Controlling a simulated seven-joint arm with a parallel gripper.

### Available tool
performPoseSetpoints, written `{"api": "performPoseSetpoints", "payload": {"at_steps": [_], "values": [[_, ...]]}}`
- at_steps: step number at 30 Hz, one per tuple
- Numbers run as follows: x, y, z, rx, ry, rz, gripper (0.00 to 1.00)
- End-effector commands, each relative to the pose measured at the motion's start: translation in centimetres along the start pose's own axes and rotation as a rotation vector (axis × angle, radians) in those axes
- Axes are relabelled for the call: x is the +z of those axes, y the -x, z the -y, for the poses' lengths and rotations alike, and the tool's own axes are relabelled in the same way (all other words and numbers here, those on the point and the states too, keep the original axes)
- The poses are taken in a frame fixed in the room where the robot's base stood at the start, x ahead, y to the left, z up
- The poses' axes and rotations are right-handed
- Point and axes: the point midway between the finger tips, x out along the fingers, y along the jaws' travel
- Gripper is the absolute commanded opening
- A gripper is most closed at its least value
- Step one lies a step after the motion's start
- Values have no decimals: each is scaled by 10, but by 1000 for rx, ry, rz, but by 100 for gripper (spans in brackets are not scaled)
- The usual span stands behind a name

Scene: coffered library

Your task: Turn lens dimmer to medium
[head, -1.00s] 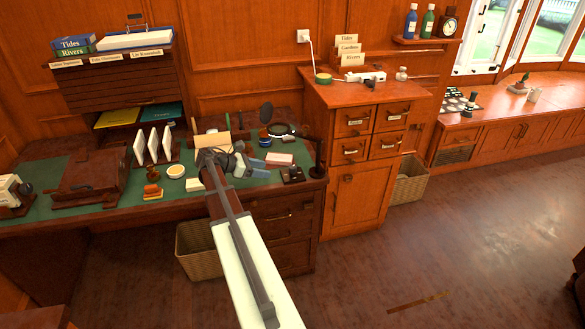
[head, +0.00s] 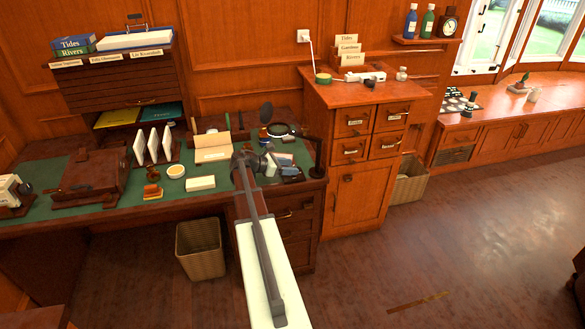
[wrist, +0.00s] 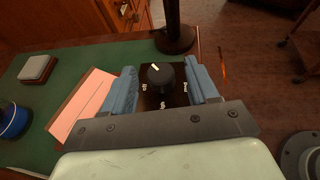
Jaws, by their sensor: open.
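The lens dimmer is a black round knob (wrist: 160,77) on a dark square base (wrist: 163,98), near the desk's right end. Its white pointer line points up and slightly left in the wrist view. Small pale marks sit to the left, right and bottom of the knob; they are too small to read surely. My gripper (wrist: 160,68) is open, with one blue finger on each side of the knob and gaps between. In the head view my gripper (head: 278,168) is over the dimmer and partly hides it. The magnifier lens (head: 281,130) stands behind.
A lamp-like dark post (wrist: 174,30) rises close beyond the dimmer. A pink pad (wrist: 82,100) lies left of it in the wrist view. A white block (head: 201,183) and a yellow-topped round tin (head: 176,171) sit on the green desk top (head: 110,200).

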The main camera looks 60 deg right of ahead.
Motion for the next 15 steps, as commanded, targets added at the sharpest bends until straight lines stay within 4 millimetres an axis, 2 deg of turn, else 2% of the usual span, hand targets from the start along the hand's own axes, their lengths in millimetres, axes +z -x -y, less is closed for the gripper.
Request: {"api": "performPoseSetpoints", "payload": {"at_steps": [6, 15], "values": [[0, -18, 0, -1, 0, 0, 59], [0, -21, 0, 0, 0, 0, 59]]}}
